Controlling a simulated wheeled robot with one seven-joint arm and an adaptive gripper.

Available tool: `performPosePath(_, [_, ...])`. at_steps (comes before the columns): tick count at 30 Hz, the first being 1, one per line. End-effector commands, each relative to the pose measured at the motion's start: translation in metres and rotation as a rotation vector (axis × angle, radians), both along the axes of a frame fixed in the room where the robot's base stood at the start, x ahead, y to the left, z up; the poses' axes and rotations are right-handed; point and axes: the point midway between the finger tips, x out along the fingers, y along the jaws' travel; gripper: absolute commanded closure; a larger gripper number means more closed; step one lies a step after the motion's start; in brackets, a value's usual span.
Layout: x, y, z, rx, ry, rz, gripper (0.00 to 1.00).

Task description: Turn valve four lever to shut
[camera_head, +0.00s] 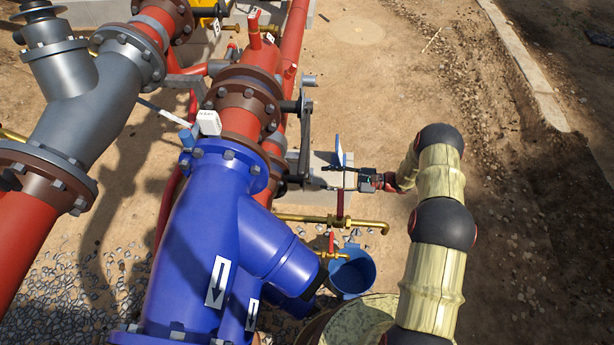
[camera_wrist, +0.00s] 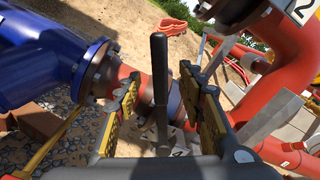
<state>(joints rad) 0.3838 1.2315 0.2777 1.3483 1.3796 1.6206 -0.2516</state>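A dark upright lever (camera_wrist: 161,85) stands in the middle of the wrist view, between the two fingers of my gripper (camera_wrist: 160,75). The yellow-and-black finger pads are spread, with visible gaps on both sides of the lever. A tag that seems to read 4 (camera_wrist: 178,153) lies below it, partly hidden, so the lever appears to be valve four's. In the head view my gripper (camera_head: 322,178) reaches left towards the red and blue piping. A dark lever (camera_head: 304,135) shows beside the red pipe there; its lower end is close to my fingers.
A large blue strainer body (camera_head: 205,225) stands left of my gripper. A brass pipe (camera_head: 360,222) and a blue bucket (camera_head: 352,272) are below it. A blue handle (camera_head: 339,150) rises close by. A tag reading 2 (camera_wrist: 300,10) hangs upper right.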

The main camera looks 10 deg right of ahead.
Motion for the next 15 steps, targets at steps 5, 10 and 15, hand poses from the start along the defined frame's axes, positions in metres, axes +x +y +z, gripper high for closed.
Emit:
performPosePath(5, [0.002, 0.009, -0.004, 0.007, 0.001, -0.006, 0.61])
performPosePath(10, [0.007, 0.035, -0.004, 0.007, 0.001, -0.003, 0.61])
performPosePath(15, [0.011, 0.059, -0.004, 0.005, 0.002, -0.004, 0.61])
